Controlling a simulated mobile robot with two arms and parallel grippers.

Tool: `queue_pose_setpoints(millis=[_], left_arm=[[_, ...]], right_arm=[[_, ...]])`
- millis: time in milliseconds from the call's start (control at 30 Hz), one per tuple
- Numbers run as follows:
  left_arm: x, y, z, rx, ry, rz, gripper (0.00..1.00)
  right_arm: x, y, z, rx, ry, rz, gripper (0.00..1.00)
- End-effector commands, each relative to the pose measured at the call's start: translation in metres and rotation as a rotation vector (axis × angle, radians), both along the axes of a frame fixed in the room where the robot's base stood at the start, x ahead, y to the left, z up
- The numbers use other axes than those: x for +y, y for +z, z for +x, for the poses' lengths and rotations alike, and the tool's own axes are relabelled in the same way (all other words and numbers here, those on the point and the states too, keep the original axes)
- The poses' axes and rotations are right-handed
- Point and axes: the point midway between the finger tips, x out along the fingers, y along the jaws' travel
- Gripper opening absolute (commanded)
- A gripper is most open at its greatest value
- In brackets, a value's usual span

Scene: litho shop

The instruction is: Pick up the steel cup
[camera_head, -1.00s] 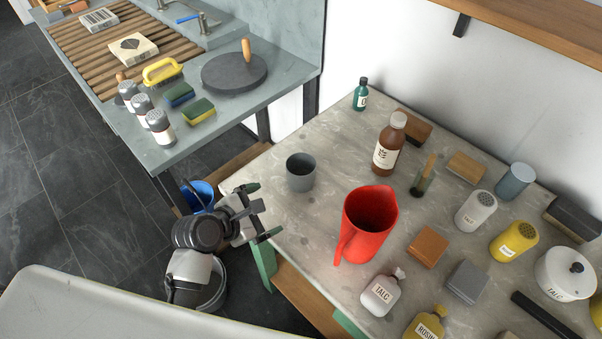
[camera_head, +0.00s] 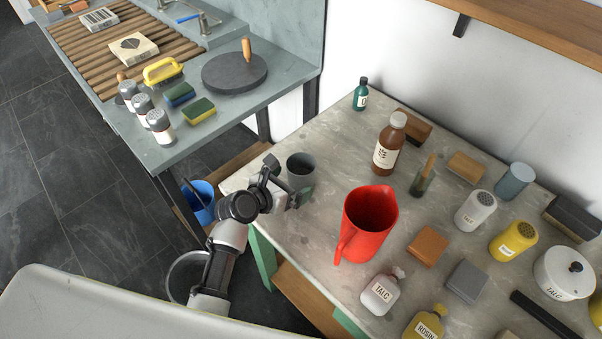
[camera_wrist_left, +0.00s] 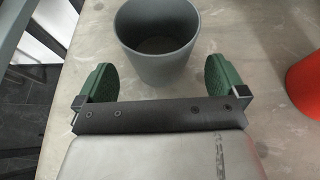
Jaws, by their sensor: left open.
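The steel cup (camera_head: 301,164) is a plain grey, open-topped cup standing upright near the left edge of the stone-topped table. In the left wrist view the cup (camera_wrist_left: 158,45) is at the top centre, and its inside looks empty. My left gripper (camera_head: 287,184) is at the table's left edge, close to the cup, and partly covers its lower side in the head view. The gripper is open. In the wrist view its green finger pads lie left and right of the cup's near side, with gaps on both sides. My right gripper is not in view.
A red jug (camera_head: 368,225) stands right of the cup. A brown bottle (camera_head: 388,146) and a small green bottle (camera_head: 361,95) stand behind. Bare tabletop lies around the cup.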

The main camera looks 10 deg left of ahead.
Motion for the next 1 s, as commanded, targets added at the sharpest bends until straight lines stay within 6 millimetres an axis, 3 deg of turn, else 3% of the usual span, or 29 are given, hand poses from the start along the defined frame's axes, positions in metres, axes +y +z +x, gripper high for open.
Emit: queue_pose_setpoints(millis=[200,467,800,1000], left_arm=[[-0.012,-0.010,0.019,0.000,0.000,0.001,1.00],[-0.013,-0.010,0.021,-0.001,0.001,0.001,1.00],[-0.013,-0.011,0.021,0.001,0.001,0.001,0.48],[-0.013,-0.010,0.021,0.000,0.001,0.000,0.46]], right_arm=[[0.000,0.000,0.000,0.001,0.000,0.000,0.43],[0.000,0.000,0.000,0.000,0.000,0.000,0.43],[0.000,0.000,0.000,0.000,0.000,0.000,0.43],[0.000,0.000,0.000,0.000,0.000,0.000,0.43]])
